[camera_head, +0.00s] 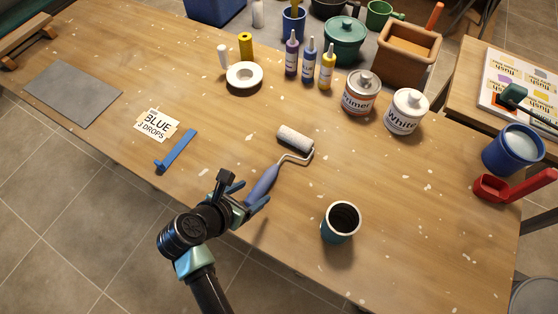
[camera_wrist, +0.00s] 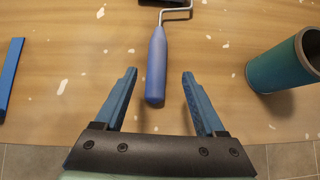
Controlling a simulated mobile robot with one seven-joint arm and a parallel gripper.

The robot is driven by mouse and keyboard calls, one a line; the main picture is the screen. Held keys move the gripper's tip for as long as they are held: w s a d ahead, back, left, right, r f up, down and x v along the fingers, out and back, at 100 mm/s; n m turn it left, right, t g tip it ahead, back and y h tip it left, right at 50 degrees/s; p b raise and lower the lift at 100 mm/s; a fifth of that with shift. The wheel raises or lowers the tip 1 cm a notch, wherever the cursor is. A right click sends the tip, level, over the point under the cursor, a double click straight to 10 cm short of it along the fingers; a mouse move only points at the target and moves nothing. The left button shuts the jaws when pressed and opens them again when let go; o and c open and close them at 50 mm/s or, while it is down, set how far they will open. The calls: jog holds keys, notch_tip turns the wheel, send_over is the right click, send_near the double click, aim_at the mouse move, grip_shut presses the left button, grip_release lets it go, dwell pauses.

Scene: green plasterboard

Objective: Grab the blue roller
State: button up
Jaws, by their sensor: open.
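The blue roller has a blue handle (camera_head: 262,186), a bent metal rod and a pale speckled roller head (camera_head: 295,140). It lies on the wooden table near the front edge, its handle pointing toward me. In the wrist view the blue handle (camera_wrist: 156,70) shows upright in the middle, with its end between my fingertips; the head is mostly cut off at the top. My gripper (camera_wrist: 158,75) is open and empty, with one blue finger on each side of the handle end and a gap on both sides. In the head view my gripper (camera_head: 250,196) is beside the handle.
A dark teal cup (camera_head: 341,222) stands right of the roller, also in the wrist view (camera_wrist: 285,65). A blue flat tool (camera_head: 177,151) and a "BLUE 2 DROPS" card (camera_head: 157,124) lie to the left. Paint cans (camera_head: 361,93) and bottles (camera_head: 309,62) stand behind.

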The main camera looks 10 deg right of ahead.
aim_at(264, 181)
jog(key=shift+w+r+p+x, duration=0.1)
jog(key=shift+w+x, duration=0.05)
jog(key=shift+x, duration=1.1)
jog(key=shift+w+r+p+x, duration=0.1)
jog(key=shift+x, duration=1.15)
jog(key=shift+w+r+p+x, duration=0.1)
jog(key=shift+w+x, duration=0.05)
jog(key=shift+x, duration=1.1)
grip_shut()
